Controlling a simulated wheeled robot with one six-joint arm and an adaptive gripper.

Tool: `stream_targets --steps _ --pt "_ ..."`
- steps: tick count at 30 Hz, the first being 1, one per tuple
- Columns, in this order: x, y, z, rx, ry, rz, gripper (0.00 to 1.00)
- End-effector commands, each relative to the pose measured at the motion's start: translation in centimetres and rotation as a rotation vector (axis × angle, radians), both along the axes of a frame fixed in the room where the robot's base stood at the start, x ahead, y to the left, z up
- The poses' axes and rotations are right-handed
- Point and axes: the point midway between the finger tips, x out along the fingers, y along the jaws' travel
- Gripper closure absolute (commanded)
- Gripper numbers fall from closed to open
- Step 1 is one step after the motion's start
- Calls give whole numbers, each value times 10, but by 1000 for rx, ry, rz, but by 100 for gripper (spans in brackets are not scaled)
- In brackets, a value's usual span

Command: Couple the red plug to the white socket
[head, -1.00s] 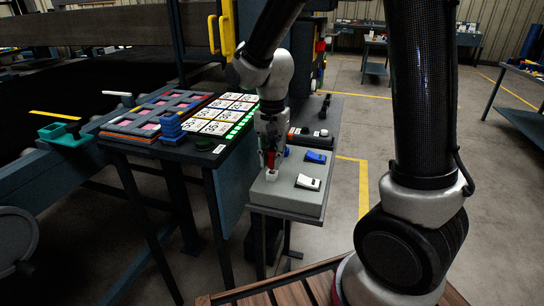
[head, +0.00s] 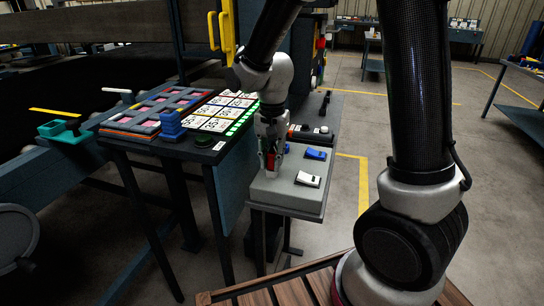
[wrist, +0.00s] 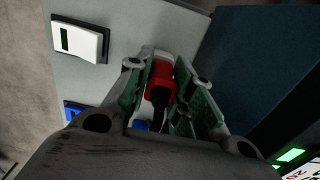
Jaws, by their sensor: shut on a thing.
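The red plug (head: 271,161) is upright in my gripper (head: 270,166), over the left part of the grey box top. In the wrist view the red plug (wrist: 160,78) sits between the two green-padded fingers of my gripper (wrist: 162,72), which are shut on it. A white piece, the white socket (wrist: 158,55), shows just beyond the plug's end between the fingertips. The plug's end meets it or is very close to it. The fingers hide most of the socket in the head view, so I cannot tell how deep the plug sits.
The grey box (head: 285,195) carries a blue rocker switch (head: 316,154) and a white rocker switch (head: 308,179) right of my gripper. To the left is a table with white numbered cards (head: 215,118) and a blue stack (head: 171,124).

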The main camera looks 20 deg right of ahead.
Motion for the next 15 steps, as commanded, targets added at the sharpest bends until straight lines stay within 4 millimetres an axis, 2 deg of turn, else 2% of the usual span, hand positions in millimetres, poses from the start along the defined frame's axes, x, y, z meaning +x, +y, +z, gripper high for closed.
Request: stream_targets --steps 12,13,15 --pt "0 0 -3 0 0 0 100" --pt "0 0 -3 0 0 0 74" --pt "0 0 -3 0 0 0 61"
